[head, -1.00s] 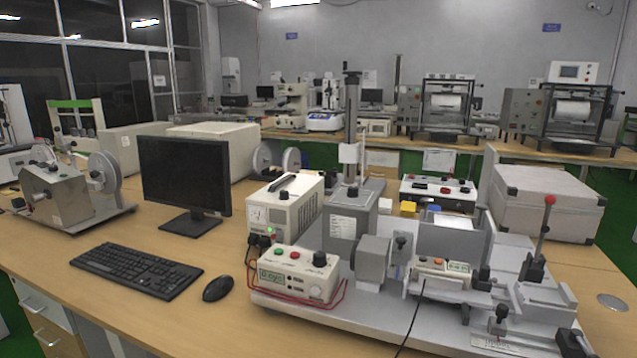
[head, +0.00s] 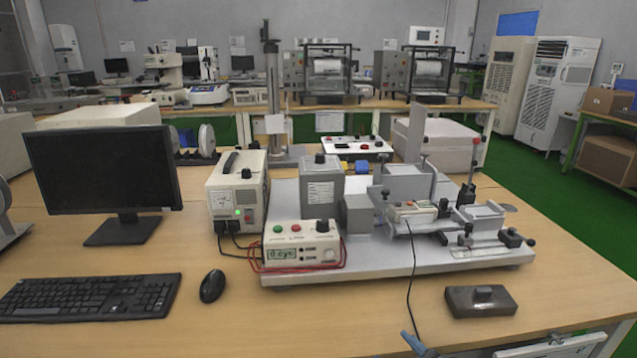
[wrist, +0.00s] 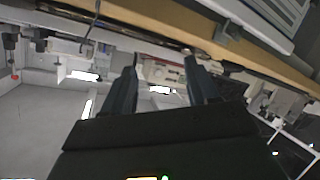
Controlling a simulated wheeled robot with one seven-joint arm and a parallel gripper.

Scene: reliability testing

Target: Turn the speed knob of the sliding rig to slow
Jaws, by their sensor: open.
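The sliding rig (head: 400,262) stands on a pale base plate in the middle of the table in the head view. At its front left corner is a cream control box (head: 303,254) with a small display, a green button, a red button and a black knob (head: 322,226) on top. The knob's setting is too small to read. In the wrist view my gripper (wrist: 161,64) is open, with two dark fingers apart and nothing between them. That view is tilted, with a pale panel with red parts beyond the fingers. I cannot tell which box it is.
A white power unit (head: 238,190) stands behind the control box. A monitor (head: 103,170), keyboard (head: 90,297) and mouse (head: 212,286) are at the left. A dark block (head: 481,303) and a cable lie in front of the rig. The table (head: 330,310) is clear before the control box.

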